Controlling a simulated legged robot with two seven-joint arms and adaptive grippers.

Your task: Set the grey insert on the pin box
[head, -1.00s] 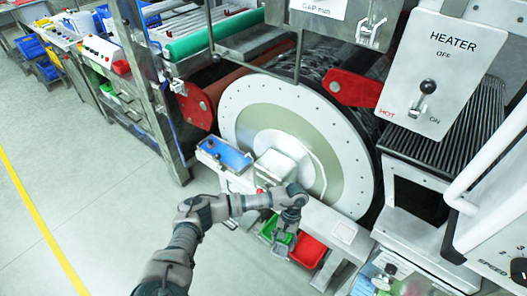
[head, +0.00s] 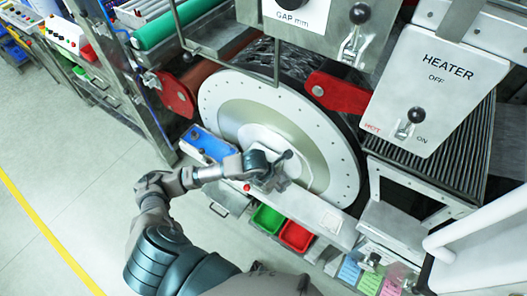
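My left gripper (head: 279,170) is at the end of the arm, in front of the large drum's pale hub and above the white ledge (head: 318,212). It is small and grey against grey, so I cannot tell whether its fingers are apart or hold anything. A small box with a blue top (head: 208,145) stands on the ledge to the left of the gripper; I cannot tell for sure whether it is the pin box. I cannot make out the grey insert. My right gripper is out of view.
The large round drum end (head: 222,93) rises behind the ledge. A green bin (head: 267,218) and a red bin (head: 296,236) sit below the ledge. The heater panel (head: 437,90) is at the right. Open floor (head: 70,190) lies to the left.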

